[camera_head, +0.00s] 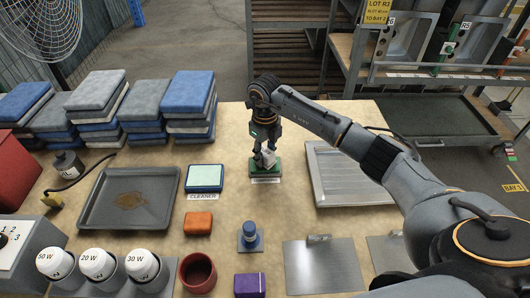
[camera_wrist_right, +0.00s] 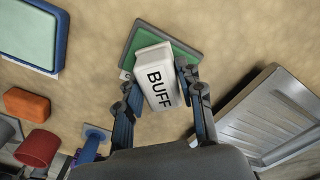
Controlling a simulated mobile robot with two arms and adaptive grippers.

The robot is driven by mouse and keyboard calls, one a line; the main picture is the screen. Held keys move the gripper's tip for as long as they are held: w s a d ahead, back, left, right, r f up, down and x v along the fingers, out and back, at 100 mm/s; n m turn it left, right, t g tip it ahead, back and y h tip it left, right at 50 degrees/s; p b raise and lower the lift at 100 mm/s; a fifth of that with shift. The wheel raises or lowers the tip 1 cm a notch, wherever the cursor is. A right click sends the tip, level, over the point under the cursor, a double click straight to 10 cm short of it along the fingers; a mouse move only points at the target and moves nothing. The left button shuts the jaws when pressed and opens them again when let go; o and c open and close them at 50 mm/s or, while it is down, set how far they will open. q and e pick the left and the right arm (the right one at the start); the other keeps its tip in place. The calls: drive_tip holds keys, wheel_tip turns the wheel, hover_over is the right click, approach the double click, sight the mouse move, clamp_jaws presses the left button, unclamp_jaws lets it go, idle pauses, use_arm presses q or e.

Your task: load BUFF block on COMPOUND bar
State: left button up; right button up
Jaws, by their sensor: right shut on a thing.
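The BUFF block (camera_wrist_right: 157,78) is white with dark lettering; it also shows small in the head view (camera_head: 267,158). My right gripper (camera_wrist_right: 156,80) is shut on it, one finger on each side, in the head view too (camera_head: 265,154). The block is over a green pad (camera_wrist_right: 137,43) with a dark rim, also in the head view (camera_head: 265,171). I cannot tell whether the block touches the pad. A small label (camera_head: 265,181) in front of the pad is too small to read, so I cannot confirm it is the COMPOUND bar. My left gripper is not in view.
A CLEANER pad (camera_head: 204,175) and orange bar (camera_head: 198,223) lie left of the green pad. A ridged metal tray (camera_head: 345,180) is to its right. A blue cylinder (camera_head: 249,236), red cup (camera_head: 197,273) and purple block (camera_head: 249,286) stand nearer. Bare tabletop surrounds the pad.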

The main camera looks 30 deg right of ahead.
sight(265, 151)
drive_tip(key=shift+f+b, duration=0.35)
drive_tip(key=shift+f, duration=0.25)
idle(1.7)
drive_tip(key=shift+r, duration=0.1)
drive_tip(key=shift+r+p, duration=2.5)
drive_tip(key=shift+r, duration=1)
drive_tip(key=shift+s+a+r+n, duration=0.15)
drive_tip(key=shift+a+r+n, duration=0.15)
drive_tip(key=shift+n, duration=0.4)
drive_tip(key=s+a+r+n, duration=0.2)
drive_tip(key=s+n, duration=0.4)
drive_tip(key=n, duration=0.4)
drive_tip(key=s+a+r+n, duration=0.3)
drive_tip(key=s+n, duration=0.4)
drive_tip(key=n, duration=0.3)
drive_tip(key=s+a+r+n, duration=0.2)
drive_tip(key=s+n, duration=0.4)
drive_tip(key=n, duration=0.4)
drive_tip(key=shift+s+a+r+n, duration=0.15)
drive_tip(key=shift+a+r+n, duration=0.25)
drive_tip(key=shift+a, duration=0.2)
